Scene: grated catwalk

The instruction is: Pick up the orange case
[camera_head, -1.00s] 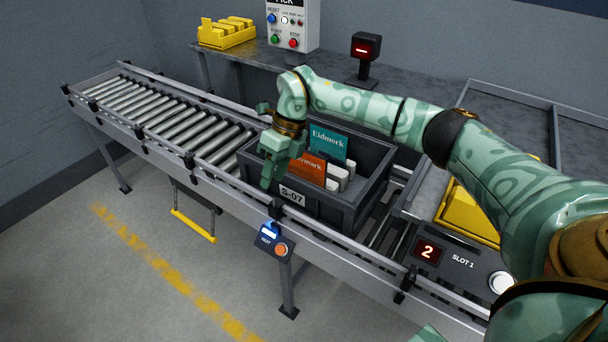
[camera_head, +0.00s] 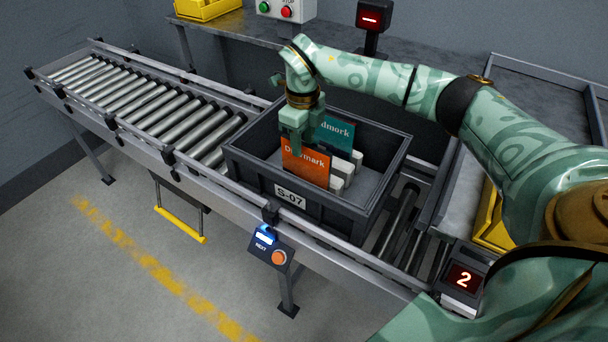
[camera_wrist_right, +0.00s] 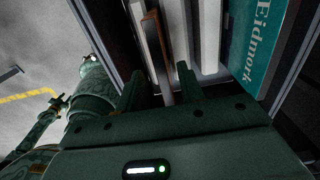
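The orange case (camera_head: 312,170) stands upright, slightly tilted, in the grey tote (camera_head: 262,187) marked S-07 on the roller conveyor. A teal case (camera_head: 336,131) lettered Eidmark and several white cases (camera_head: 343,169) stand behind and beside it. My right gripper (camera_head: 296,143) reaches down into the tote at the orange case, and one finger hides part of its lettering. In the right wrist view the fingers of my right gripper (camera_wrist_right: 159,88) are apart, with the narrow edge of the orange case (camera_wrist_right: 155,48) between them. I cannot see my left gripper.
The tote walls rise close around the cases. A control box (camera_head: 270,247) with an orange button hangs on the front rail. Bare rollers (camera_head: 150,107) extend left.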

